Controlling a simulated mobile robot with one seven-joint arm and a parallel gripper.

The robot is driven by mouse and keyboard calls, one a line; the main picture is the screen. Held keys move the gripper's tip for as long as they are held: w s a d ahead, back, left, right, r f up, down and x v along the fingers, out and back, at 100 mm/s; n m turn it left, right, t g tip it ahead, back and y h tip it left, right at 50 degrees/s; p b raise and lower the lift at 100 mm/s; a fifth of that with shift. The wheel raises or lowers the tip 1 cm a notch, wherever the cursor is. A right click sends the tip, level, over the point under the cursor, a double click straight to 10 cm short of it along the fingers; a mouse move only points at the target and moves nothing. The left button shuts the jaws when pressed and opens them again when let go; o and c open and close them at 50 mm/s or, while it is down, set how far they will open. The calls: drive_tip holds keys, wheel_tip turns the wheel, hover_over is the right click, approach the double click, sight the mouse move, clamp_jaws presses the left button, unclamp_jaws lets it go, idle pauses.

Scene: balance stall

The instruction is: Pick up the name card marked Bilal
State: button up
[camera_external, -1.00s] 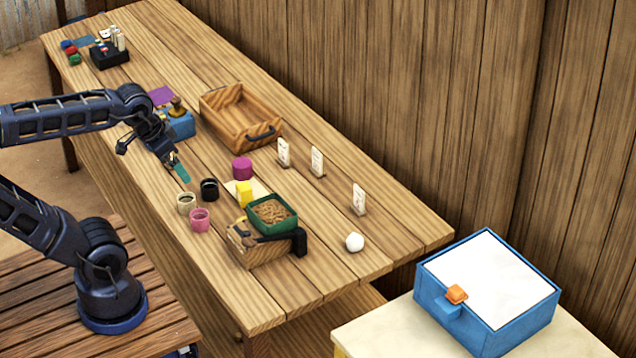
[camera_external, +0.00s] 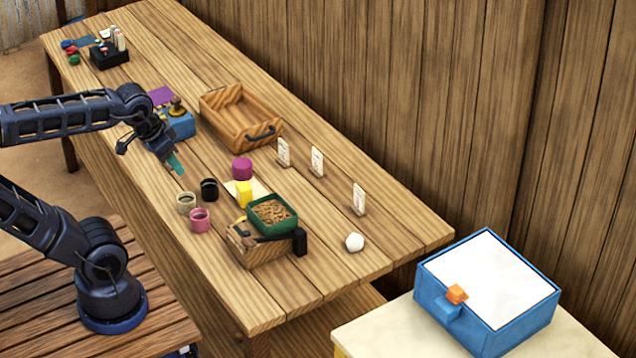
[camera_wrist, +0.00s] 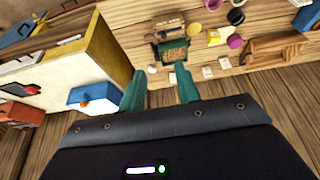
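Three small white name cards stand along the far side of the table: a left card (camera_external: 283,152), a middle card (camera_external: 317,161) and a right card (camera_external: 359,198). Their marks are too small to read, so I cannot tell which says Bilal. Small pale cards (camera_wrist: 207,71) also show in the wrist view. My gripper (camera_external: 176,164) is above the table near the blue box, left of and well apart from the cards. In the wrist view its teal fingers (camera_wrist: 161,88) stand apart with nothing between them.
A wooden tray (camera_external: 240,120) lies left of the cards. A magenta pot (camera_external: 242,168), small cups (camera_external: 200,220), a green tray (camera_external: 272,214) on a wooden box (camera_external: 258,252) and a white lump (camera_external: 354,242) stand nearer. A blue case (camera_external: 490,290) is on the side table.

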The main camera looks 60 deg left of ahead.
drive_tip(key=w+a+r+n, duration=0.3)
drive_tip(key=w, duration=0.7)
drive_tip(key=n+g, duration=0.5)
drive_tip(key=n, duration=1)
hover_over(285, 143)
drive_tip(key=f, duration=2.8)
drive_tip(key=shift+d+f, duration=0.2)
drive_tip(key=shift+w+a+f, duration=0.1)
drive_tip(key=shift+a+f, duration=0.05)
drive_tip(key=shift+f, duration=0.3)
wheel_tip(285, 143, down, 10)
drive_tip(key=shift+a+f, duration=0.1)
drive_tip(key=shift+f, duration=0.05)
clamp_jaws()
